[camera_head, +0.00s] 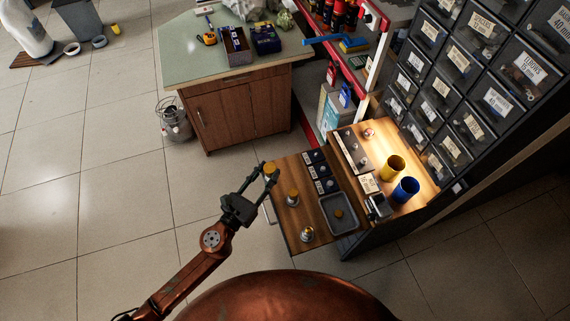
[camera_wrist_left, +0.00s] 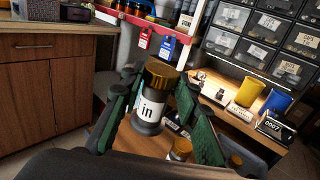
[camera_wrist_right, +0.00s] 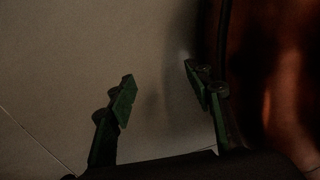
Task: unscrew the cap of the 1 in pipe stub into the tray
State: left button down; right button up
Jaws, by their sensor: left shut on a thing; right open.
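My left gripper (camera_head: 270,172) is shut on the brass cap (camera_wrist_left: 163,74) of a pipe stub at the back left of the wooden board (camera_head: 290,226). In the left wrist view the stub (camera_wrist_left: 150,107) shows below the cap, between the fingers, with a white label; only "in" is readable. Another brass-capped stub (camera_head: 292,197) and a silver stub (camera_head: 307,235) stand nearer on the board. The grey tray (camera_head: 353,228) is to their right and holds a loose brass cap (camera_head: 339,214). My right gripper (camera_wrist_right: 160,85) is open and empty over the floor.
A dark labelled block (camera_head: 321,172) lies behind the tray. Yellow (camera_head: 392,167) and blue (camera_head: 405,190) cups stand to the right, below the drawer cabinet (camera_head: 465,85). A wooden workbench (camera_head: 245,108) stands behind.

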pick_arm(q)
jog(key=shift+w+d+f, duration=0.15)
jog(key=shift+w+d, duration=0.2)
pick_arm(e)
jog(key=w+r+b, duration=0.3)
jog(key=w+b, duration=0.1)
jog(key=w, duration=0.5)
pick_arm(q)
jog(key=w+d+f+b, duration=0.1)
jog(key=w+f+b, duration=0.1)
jog(key=w+f, duration=0.2)
jog(key=w+d+f+b, duration=0.2)
jog(key=w+f, duration=0.2)
jog(key=w+d+f+b, duration=0.1)
jog(key=w+f+b, duration=0.1)
jog(key=w+f, duration=0.2)
jog(key=shift+w+d+f, duration=0.15)
jog(key=shift+w+f, duration=0.2)
jog(key=shift+w, duration=0.2)
jog(key=shift+b, duration=0.3)
pick_arm(e)
jog(key=w+a+r, duration=0.2)
jog(key=w+r, duration=0.1)
jog(key=r, duration=0.6)
jog(key=w+a+r, duration=0.2)
jog(key=w+r, duration=0.2)
jog(key=r, duration=0.5)
jog(key=shift+w+a+r+m+y, duration=0.15)
jog(key=shift+m+y, duration=0.15)
jog(key=shift+y, duration=0.1)
